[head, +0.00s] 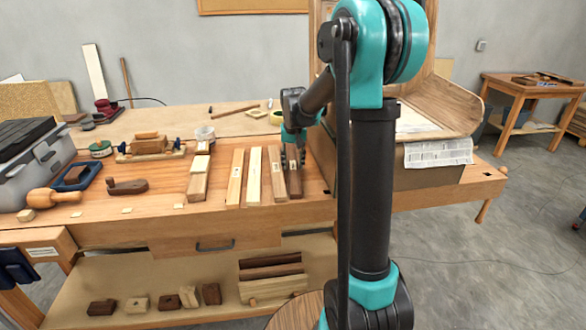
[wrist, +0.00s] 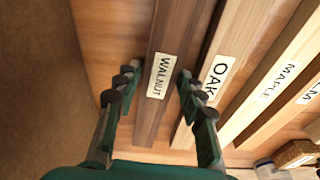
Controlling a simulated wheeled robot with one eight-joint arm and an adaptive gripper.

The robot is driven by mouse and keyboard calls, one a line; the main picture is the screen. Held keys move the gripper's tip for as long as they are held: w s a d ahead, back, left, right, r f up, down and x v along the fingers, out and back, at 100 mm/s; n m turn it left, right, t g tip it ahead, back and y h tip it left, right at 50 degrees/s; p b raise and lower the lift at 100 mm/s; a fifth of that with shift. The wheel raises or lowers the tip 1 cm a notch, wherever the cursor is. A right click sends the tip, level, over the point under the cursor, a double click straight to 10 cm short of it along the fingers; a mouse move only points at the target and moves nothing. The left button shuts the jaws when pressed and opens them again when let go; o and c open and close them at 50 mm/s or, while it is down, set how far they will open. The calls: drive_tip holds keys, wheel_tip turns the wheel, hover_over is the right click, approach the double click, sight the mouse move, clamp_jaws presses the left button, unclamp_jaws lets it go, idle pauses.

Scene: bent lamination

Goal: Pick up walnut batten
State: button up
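The walnut batten (wrist: 154,113) is a dark brown strip with a white label reading WALNUT, lying on the bench top. In the head view it is the darkest batten (head: 295,187), at the right end of the row. My gripper (wrist: 158,78) is open, with one finger on each side of the batten around the label. I cannot tell whether the fingers touch it. In the head view my gripper (head: 293,155) is low over the batten and hides its far part.
The oak batten (wrist: 213,58) lies close beside the walnut one, near my right finger. The maple batten (wrist: 272,85) and another pale one lie beyond it. A large brown box (head: 385,180) stands just right of the walnut batten. Free bench surface lies in front.

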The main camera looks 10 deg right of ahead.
clamp_jaws()
drive_tip(key=shift+r, duration=0.15)
